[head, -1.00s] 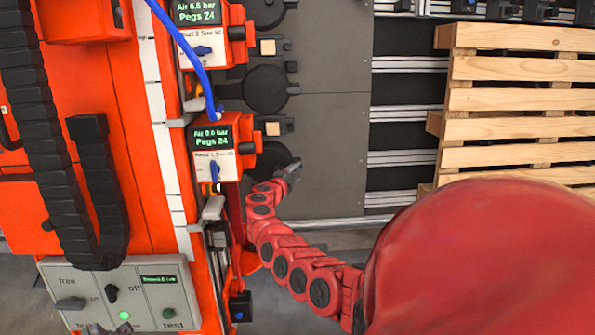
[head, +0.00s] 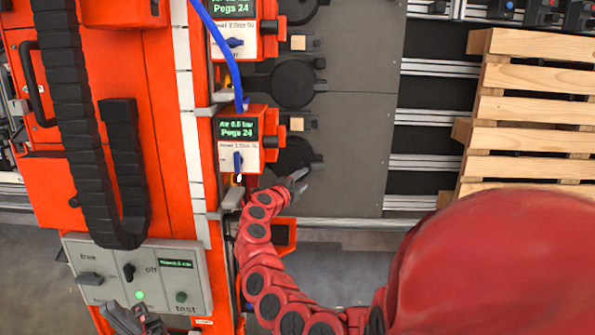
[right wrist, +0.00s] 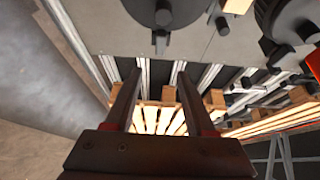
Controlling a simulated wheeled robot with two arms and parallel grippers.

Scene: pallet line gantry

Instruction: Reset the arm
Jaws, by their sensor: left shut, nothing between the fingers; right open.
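The lower orange head (head: 240,142) has a display that seems to read "Air 0.0 bar, Pegs 24" and a blue lever (head: 238,162) standing upright. The head above (head: 243,30) has its blue lever turned sideways. A grey control panel (head: 100,255) has a dark lever, a dark switch (head: 128,272), a lit green lamp (head: 140,295) and a green button (head: 181,297). My left gripper (head: 125,318) is shut and empty at the panel's lower edge; contact is unclear. My right gripper (head: 298,178) is open beside the lower head, over a black disc; its fingers (right wrist: 157,95) are apart and empty.
A wooden pallet (head: 530,110) lies at the right on dark rollers and rails. A blue hose (head: 212,40) runs down to the lower head. A black cable chain (head: 75,130) hangs on the orange column (head: 150,60). A grey plate (head: 355,120) separates heads and pallet.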

